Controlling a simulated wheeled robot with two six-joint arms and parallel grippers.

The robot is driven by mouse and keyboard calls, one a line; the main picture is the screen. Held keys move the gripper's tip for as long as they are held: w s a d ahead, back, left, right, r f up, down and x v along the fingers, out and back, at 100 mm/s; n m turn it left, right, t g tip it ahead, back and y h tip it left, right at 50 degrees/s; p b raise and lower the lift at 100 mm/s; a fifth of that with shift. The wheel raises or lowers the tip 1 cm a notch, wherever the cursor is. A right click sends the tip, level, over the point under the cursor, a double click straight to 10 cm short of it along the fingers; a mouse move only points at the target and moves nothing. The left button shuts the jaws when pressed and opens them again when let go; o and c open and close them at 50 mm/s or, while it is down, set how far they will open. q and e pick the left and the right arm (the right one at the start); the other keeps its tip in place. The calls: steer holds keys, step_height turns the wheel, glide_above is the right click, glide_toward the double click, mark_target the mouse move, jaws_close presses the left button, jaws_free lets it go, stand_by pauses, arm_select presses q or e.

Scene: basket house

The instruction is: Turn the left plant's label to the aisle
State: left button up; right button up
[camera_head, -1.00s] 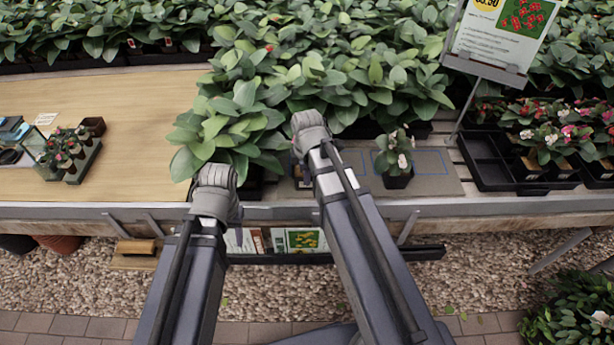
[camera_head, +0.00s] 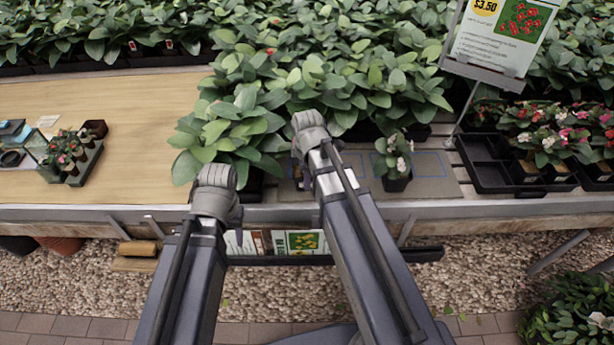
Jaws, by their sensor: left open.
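A grey mat (camera_head: 432,185) with blue outlined boxes lies on the bench. A small potted plant (camera_head: 394,156) with pale flowers stands upright on its right part; I see no label on it. A large leafy plant (camera_head: 228,135) stands left of the mat, its pot mostly hidden. Something dark beside my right gripper is too hidden to name. My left gripper (camera_head: 216,178) is open at the bench's front edge, in front of the leafy plant. My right gripper (camera_head: 307,122) is over the mat's left part, left of the flowering plant; its fingertips are hidden.
Dense leafy plants fill the back. A price sign (camera_head: 500,38) and a black tray (camera_head: 490,163) with flowering pots stand at right. A small tray of pots (camera_head: 77,158) sits at left on bare wooden benchtop (camera_head: 120,110). Gravel lies below the bench.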

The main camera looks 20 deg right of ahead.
step_height(320, 180, up, 6)
steer(key=p, duration=0.5)
steer(key=shift+s+r+p, duration=0.2)
steer(key=shift+s+p, duration=0.1)
steer(key=shift+s, duration=0.05)
steer(key=shift+a, duration=0.1)
steer(key=s+a+m+g, duration=0.1)
steer(key=s+a+m, duration=1)
steer(key=s+a, duration=0.1)
steer(key=shift+s+h, duration=0.25)
steer(key=shift+h, duration=0.15)
